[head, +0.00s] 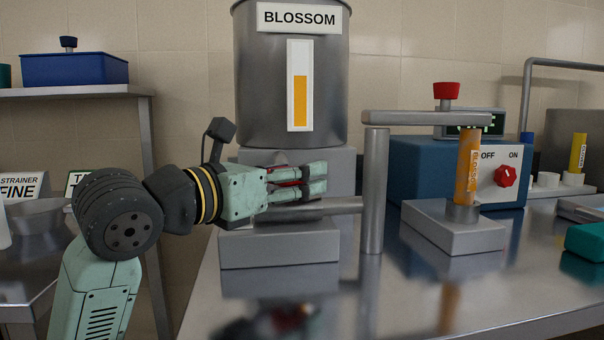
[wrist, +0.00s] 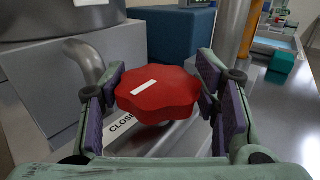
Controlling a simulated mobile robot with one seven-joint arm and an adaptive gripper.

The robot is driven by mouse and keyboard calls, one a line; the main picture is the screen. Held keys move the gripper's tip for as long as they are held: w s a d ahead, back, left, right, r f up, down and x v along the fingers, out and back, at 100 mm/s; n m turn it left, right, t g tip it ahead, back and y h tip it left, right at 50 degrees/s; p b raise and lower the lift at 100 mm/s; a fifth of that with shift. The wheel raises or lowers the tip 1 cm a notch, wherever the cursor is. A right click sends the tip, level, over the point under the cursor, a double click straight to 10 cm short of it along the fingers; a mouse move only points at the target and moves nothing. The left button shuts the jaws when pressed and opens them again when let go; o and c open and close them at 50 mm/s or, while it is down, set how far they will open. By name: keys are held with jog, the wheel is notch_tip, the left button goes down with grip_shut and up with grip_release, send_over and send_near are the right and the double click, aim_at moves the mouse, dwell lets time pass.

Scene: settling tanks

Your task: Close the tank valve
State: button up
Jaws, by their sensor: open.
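The tank valve has a red lobed knob (wrist: 158,94) with a white bar on top, seen in the wrist view. The bar lies nearly crosswise, its right end a little farther off. Part of a label reading "CLOS" (wrist: 122,124) shows below the knob, the rest hidden. My gripper (head: 325,178) is open, its fingers on either side of the knob; I cannot tell if they touch it. In the head view the fingers hide most of the knob.
A grey pipe (head: 373,200) rises right of my gripper and runs over an orange-filled tube (head: 467,165) on a grey base. A blue box (head: 420,165) with a red OFF/ON knob (head: 506,176) stands behind. The bench front (head: 330,305) is mostly clear.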

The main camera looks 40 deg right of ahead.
jog(key=shift+w+d, duration=0.15)
jog(key=shift+d, duration=0.95)
jog(key=shift+c, duration=0.6)
jog(key=c, duration=0.9)
jog(key=shift+o, duration=0.2)
